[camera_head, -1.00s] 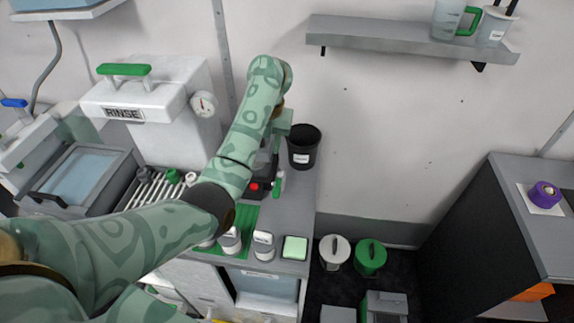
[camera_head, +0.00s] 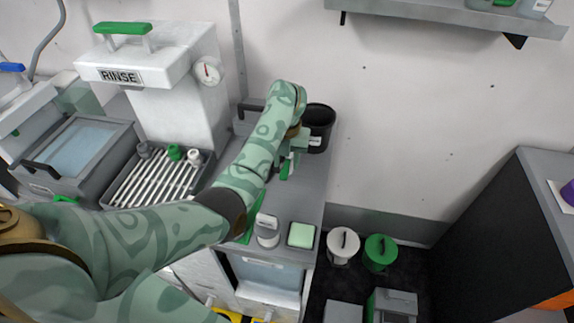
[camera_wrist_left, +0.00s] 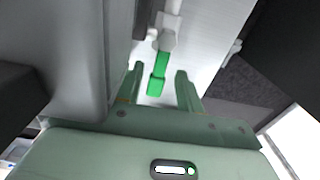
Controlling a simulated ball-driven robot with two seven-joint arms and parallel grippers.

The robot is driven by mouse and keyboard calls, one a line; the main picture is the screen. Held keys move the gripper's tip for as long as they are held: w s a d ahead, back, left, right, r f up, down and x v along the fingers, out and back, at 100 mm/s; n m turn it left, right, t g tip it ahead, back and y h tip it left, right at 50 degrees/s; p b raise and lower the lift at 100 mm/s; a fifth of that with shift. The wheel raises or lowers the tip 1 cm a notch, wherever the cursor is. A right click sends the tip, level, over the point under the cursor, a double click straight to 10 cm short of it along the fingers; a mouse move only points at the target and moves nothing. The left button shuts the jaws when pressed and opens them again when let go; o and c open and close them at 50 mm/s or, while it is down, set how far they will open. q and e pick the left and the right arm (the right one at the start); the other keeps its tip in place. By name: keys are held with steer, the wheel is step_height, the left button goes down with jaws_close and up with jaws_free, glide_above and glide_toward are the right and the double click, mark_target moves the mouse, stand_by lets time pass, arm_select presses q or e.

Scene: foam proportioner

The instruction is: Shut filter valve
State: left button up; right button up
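A bright green lever handle (camera_wrist_left: 158,84) on a pale fitting (camera_wrist_left: 166,40) shows in the left wrist view; it looks like the filter valve. My left gripper (camera_wrist_left: 160,70) is open, with one finger on each side of the lever's end and a gap on both sides. In the head view, a bright green piece (camera_head: 285,169), probably the same lever, shows below my left gripper (camera_head: 293,150) at the back of the counter. My forearm and wrist hide most of the fitting there. My right gripper is not in view.
A black bin (camera_head: 319,125) stands just right of my left gripper. A white RINSE unit (camera_head: 165,75) and a ribbed drain tray (camera_head: 155,183) are to the left. A green-topped block (camera_head: 301,235) and a white canister (camera_head: 267,230) stand at the counter's front.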

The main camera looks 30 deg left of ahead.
arm_select(q)
steer(key=shift+f, duration=0.4)
